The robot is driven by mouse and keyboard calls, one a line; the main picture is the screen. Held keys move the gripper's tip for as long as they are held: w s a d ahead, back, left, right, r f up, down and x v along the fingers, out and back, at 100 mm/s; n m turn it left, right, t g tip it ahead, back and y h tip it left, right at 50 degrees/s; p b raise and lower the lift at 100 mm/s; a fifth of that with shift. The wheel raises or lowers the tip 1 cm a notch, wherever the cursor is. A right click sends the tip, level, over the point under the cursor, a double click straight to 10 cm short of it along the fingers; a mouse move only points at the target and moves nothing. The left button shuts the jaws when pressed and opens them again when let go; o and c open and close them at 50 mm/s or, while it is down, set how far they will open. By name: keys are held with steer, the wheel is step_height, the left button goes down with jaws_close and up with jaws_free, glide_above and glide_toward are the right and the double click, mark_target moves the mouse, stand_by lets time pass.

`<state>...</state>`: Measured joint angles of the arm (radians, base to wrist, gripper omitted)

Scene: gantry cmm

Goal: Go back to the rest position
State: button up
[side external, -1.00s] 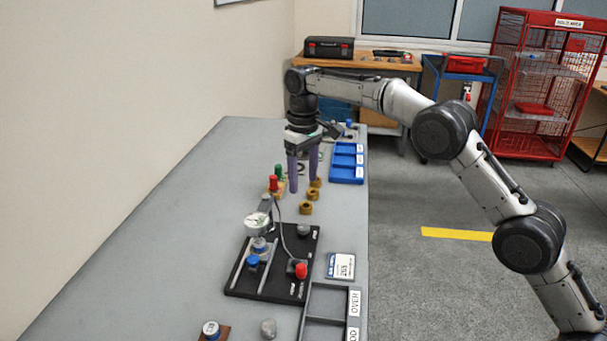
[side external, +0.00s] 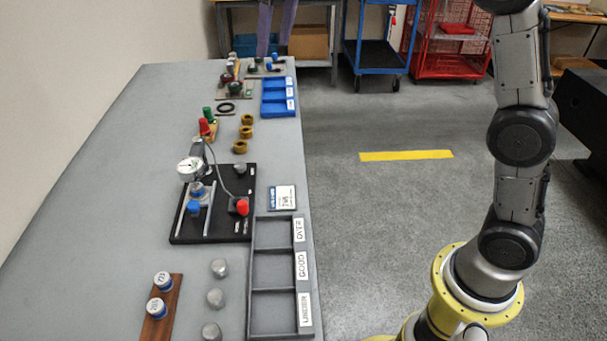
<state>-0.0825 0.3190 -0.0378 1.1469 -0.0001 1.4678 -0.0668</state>
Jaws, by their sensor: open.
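The two purple fingers of my gripper (side external: 275,28) show at the top edge of the side view, apart and pointing down. Nothing shows between them. The gripper body and wrist are out of frame above. My arm stands nearly upright at the right, beside the table.
On the table are a black gauge fixture (side external: 236,200), a grey sorting tray (side external: 272,272), a blue tray (side external: 279,97), brass nuts (side external: 246,132), red and green pegs (side external: 207,122), and several steel pieces (side external: 215,298). A blue cart (side external: 378,60) and red cage (side external: 442,50) stand behind.

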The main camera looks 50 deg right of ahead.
steer(key=s+d+r+m+t, duration=0.1)
steer(key=s+d+t, duration=0.15)
steer(key=s, duration=1.75)
steer(key=s+d+f, duration=0.1)
steer(key=s+f, duration=0.9)
steer(key=f, duration=0.4)
steer(key=shift+s+d+m, duration=0.2)
steer(key=shift+s+m, duration=0.2)
steer(key=shift+r, duration=0.1)
stand_by(1.3)
